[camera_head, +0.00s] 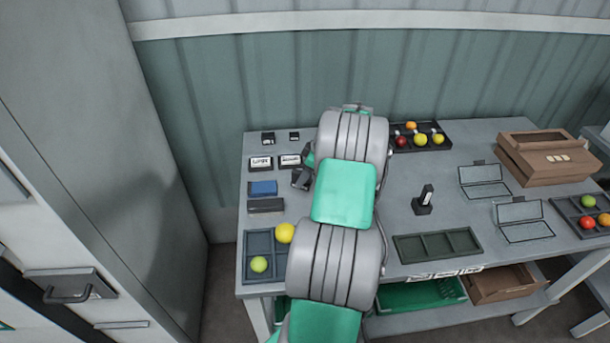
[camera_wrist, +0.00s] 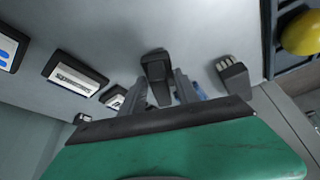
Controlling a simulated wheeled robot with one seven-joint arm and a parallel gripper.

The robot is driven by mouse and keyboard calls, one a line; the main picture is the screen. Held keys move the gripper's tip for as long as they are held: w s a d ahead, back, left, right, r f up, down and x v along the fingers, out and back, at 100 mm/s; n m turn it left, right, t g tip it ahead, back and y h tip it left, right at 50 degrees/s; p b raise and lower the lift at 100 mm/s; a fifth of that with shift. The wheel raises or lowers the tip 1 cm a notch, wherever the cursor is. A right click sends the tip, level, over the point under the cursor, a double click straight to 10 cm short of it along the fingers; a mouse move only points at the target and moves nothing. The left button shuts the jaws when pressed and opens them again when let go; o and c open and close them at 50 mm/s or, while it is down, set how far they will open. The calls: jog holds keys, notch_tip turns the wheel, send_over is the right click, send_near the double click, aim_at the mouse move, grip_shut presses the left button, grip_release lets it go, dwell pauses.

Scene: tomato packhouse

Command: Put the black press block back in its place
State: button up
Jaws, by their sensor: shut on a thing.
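My gripper (camera_wrist: 162,88) is shut on a black press block (camera_wrist: 157,70), which shows between the two grey fingers in the wrist view. In the head view my gripper (camera_head: 303,176) is at the left side of my arm, over the table just right of the white-labelled pads (camera_head: 260,163). My arm hides part of the table there. I cannot tell whether the block touches the table, nor which spot is its place.
A dark block with pale ridges (camera_wrist: 232,75) stands right of my gripper. A black upright stamp (camera_head: 424,201) stands mid-table. A blue pad (camera_head: 263,188) and dark bar (camera_head: 265,206) lie left. A tray (camera_head: 251,243) holds fruit. An empty tray (camera_head: 437,245) lies at the front.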

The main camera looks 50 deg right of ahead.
jog(key=shift+f+b, duration=0.35)
jog(key=o, duration=1.2)
jog(key=shift+c, duration=0.4)
jog(key=shift+c, duration=1.2)
jog(key=shift+r+p, duration=2.05)
jog(key=shift+r, duration=1.5)
